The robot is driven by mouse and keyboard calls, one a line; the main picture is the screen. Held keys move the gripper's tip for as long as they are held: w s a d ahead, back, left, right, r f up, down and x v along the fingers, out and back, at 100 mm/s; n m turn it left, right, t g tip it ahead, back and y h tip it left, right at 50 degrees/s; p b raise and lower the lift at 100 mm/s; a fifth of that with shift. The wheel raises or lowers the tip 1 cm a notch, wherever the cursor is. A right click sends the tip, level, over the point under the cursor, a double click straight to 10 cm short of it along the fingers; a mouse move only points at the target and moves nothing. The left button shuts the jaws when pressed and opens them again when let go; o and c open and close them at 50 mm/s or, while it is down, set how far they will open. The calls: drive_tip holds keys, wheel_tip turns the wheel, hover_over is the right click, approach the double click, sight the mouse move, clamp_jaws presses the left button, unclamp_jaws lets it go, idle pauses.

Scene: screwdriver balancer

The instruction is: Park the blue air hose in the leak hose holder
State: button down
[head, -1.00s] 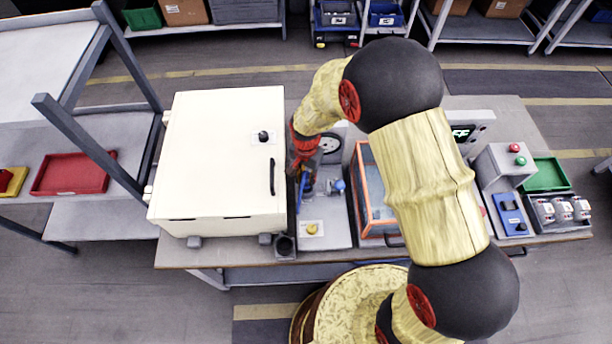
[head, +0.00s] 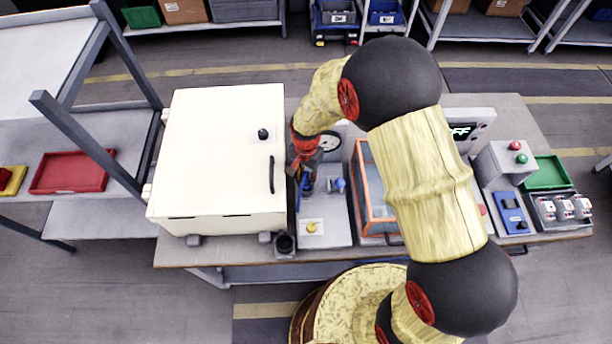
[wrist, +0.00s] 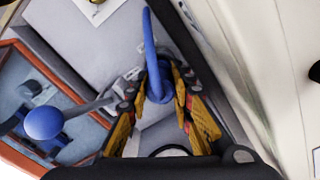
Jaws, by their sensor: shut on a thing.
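The blue air hose (wrist: 151,45) is between the fingers of my gripper (wrist: 162,98) in the wrist view, and its free length runs up the picture. In the head view, the hose (head: 301,192) shows as a thin blue strip beside the white cabinet. My gripper (head: 303,172) is shut on it, low over the grey panel and partly hidden by my wrist. A small dark cup (head: 285,243) stands at the bench's front edge, by the cabinet's front right corner. It may be the hose holder, but I cannot tell for sure.
The white cabinet (head: 220,150) stands close left of my gripper. The grey panel (head: 325,215) carries a yellow button (head: 311,227), a round gauge (head: 330,143) and a blue-knobbed lever (head: 340,184). An orange-framed clear box (head: 372,200) stands to the right.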

sight(306, 181)
drive_tip(key=shift+f+b, duration=0.9)
drive_tip(key=shift+f, duration=0.6)
drive_tip(key=c, duration=1.5)
unclamp_jaws()
drive_tip(key=shift+c, duration=0.2)
drive_tip(key=shift+o, duration=0.3)
wheel_tip(306, 181, up, 12)
